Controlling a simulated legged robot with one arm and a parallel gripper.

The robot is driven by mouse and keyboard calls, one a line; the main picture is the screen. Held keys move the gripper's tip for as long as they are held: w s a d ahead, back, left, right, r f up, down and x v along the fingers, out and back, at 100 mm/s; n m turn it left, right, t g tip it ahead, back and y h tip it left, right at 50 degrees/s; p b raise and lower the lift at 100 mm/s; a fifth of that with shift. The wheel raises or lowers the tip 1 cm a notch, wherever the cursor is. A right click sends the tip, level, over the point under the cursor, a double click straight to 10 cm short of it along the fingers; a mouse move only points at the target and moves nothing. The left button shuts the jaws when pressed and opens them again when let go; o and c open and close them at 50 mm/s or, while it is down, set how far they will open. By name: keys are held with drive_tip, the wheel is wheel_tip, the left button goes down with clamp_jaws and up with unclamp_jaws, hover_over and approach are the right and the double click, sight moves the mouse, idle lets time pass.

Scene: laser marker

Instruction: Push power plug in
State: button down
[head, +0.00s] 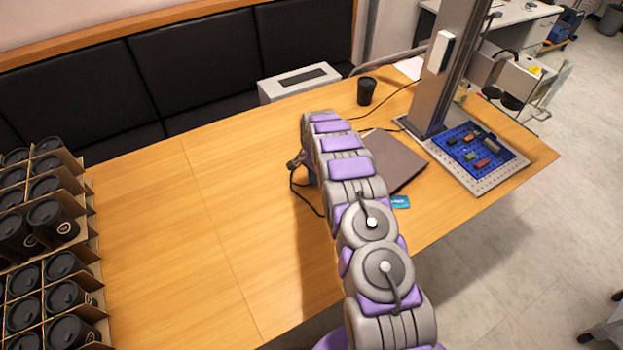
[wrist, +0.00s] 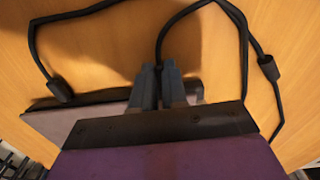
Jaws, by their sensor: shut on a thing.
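In the wrist view my gripper (wrist: 159,72) points down at the wooden table, its two dark grey fingers close together on the end of a black cable (wrist: 158,50). The plug at that end is mostly hidden between the fingers. A second black connector (wrist: 61,91) lies at the left, close to the edge of the grey laptop (wrist: 62,122); I cannot tell whether it is plugged in. In the head view the closed laptop (head: 397,160) lies right of my arm, and a black cable (head: 306,202) shows left of it.
A metal column stands on a perforated plate (head: 473,174) with a blue tray at the right. Crates of black cups (head: 60,265) are at the left. The table's left middle (head: 165,240) is clear.

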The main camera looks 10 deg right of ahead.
drive_tip(key=c, duration=1.1)
unclamp_jaws()
drive_tip(key=shift+d, duration=0.35)
drive_tip(key=shift+c, duration=0.2)
drive_tip(key=shift+a+r, duration=0.1)
drive_tip(key=shift+a+r, duration=0.1)
drive_tip(key=shift+r, duration=0.4)
wheel_tip(320, 180, up, 16)
drive_tip(key=p, duration=0.3)
drive_tip(key=shift+r, duration=0.1)
